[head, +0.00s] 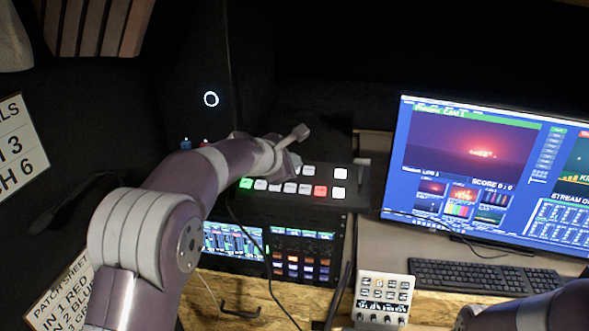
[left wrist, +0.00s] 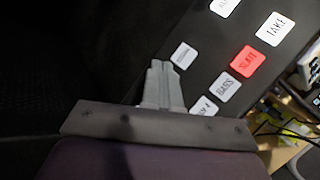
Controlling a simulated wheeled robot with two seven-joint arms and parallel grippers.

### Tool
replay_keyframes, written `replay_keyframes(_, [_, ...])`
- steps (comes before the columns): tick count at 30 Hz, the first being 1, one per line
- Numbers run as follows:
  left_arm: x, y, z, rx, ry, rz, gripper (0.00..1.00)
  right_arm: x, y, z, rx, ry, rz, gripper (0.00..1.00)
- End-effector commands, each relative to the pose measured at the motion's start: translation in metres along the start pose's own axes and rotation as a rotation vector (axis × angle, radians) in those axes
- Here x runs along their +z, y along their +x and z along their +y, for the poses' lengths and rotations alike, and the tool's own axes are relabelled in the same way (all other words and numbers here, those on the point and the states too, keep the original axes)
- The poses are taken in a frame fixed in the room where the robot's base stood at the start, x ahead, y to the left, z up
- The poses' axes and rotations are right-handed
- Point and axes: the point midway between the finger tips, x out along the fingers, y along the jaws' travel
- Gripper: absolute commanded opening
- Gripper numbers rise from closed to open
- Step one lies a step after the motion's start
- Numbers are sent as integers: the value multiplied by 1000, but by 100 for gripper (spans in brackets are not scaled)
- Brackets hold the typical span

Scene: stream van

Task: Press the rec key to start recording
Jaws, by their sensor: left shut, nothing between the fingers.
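A black switcher panel (head: 355,190) carries lit keys, mostly white, with one green key (head: 246,183) and one red key (head: 320,190). I cannot tell which one is the rec key; the labels are too small here. My left gripper (head: 300,133) is above the panel's back part, its fingers shut and empty. In the left wrist view the shut fingers (left wrist: 161,68) point toward a small white key (left wrist: 184,55) with an unreadable label. The red key (left wrist: 248,61) and a white TAKE key (left wrist: 274,29) lie to the right. My left arm hides part of the panel.
Below the panel is a rack unit with small screens (head: 233,240) and coloured buttons. A monitor (head: 470,150) and black keyboard (head: 485,277) stand at the right. A small white keypad device (head: 385,290) sits at the front. Cables hang before the rack.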

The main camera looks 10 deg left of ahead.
Motion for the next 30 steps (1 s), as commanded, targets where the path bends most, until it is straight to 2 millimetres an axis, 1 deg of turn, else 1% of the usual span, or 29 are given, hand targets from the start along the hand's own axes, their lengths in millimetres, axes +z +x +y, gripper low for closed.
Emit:
replay_keyframes(14, [-2,2,-2,-1,0,1,0,0,2,0,0,0,0,0])
replay_keyframes(24, [7,-9,7,-1,0,0,0,-1,-12,0,0,0,0,0])
replay_keyframes(30, [7,-10,7,-1,0,0,0,-1,-11,0,0,0,0,0])
